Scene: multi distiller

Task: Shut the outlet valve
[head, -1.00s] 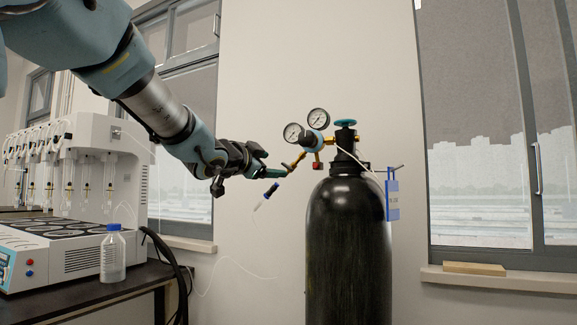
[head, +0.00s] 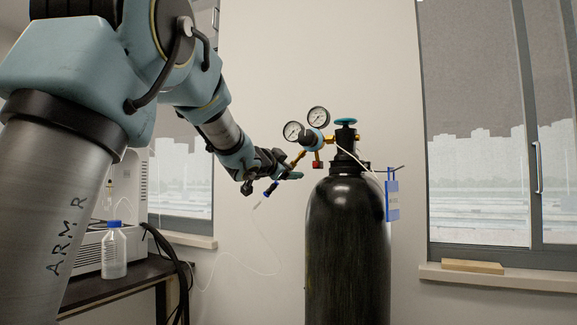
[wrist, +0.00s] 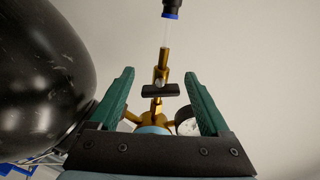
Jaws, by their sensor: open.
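The outlet valve shows in the wrist view as a brass fitting with a short black handle (wrist: 160,91) lying across it. A clear tube and a blue-ringed black connector (wrist: 172,10) run on beyond it. My gripper (wrist: 160,74) is open, with one green finger on each side of the handle and visible gaps between. In the head view my gripper (head: 294,175) is beside the regulator's (head: 317,137) lower left brass outlet, and the valve handle is hidden there. The regulator with two gauges sits on the black gas cylinder (head: 348,250).
The cylinder (wrist: 45,75) is close to my left finger in the wrist view. A blue tag (head: 392,200) hangs at the cylinder's right. A bottle (head: 114,255) stands on the bench at left. A thin white tube hangs below the outlet against the wall.

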